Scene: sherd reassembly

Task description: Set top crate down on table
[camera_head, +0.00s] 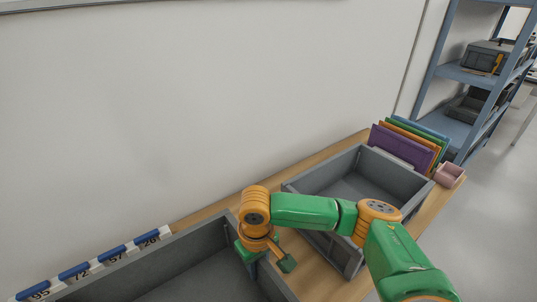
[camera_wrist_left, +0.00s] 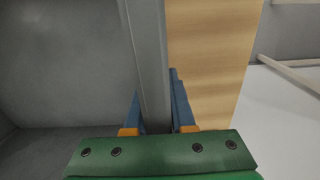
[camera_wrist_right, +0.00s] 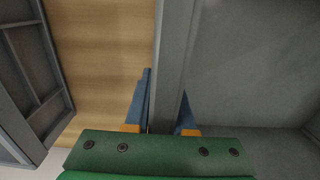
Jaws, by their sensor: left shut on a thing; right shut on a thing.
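A large grey crate (camera_head: 200,262) lies at the lower left of the head view, its near part cut off by the frame. My right gripper (camera_head: 252,262) is at its right wall. In the right wrist view, its blue fingers (camera_wrist_right: 166,112) are shut on the crate wall (camera_wrist_right: 176,45), one on each side. In the left wrist view, my left gripper (camera_wrist_left: 155,112) is shut on the opposite crate wall (camera_wrist_left: 147,45). The left arm is outside the head view. The crate interior looks empty where visible. Its underside is hidden, so I cannot tell whether it touches the table (camera_head: 310,270).
A second grey crate (camera_head: 318,185) stands on the table to the right, partly behind my right arm. Coloured folders (camera_head: 405,148) and a pink box (camera_head: 449,174) are beyond it. Numbered blue-and-white labels (camera_head: 115,252) line the back left. Blue shelving (camera_head: 455,75) stands at the right.

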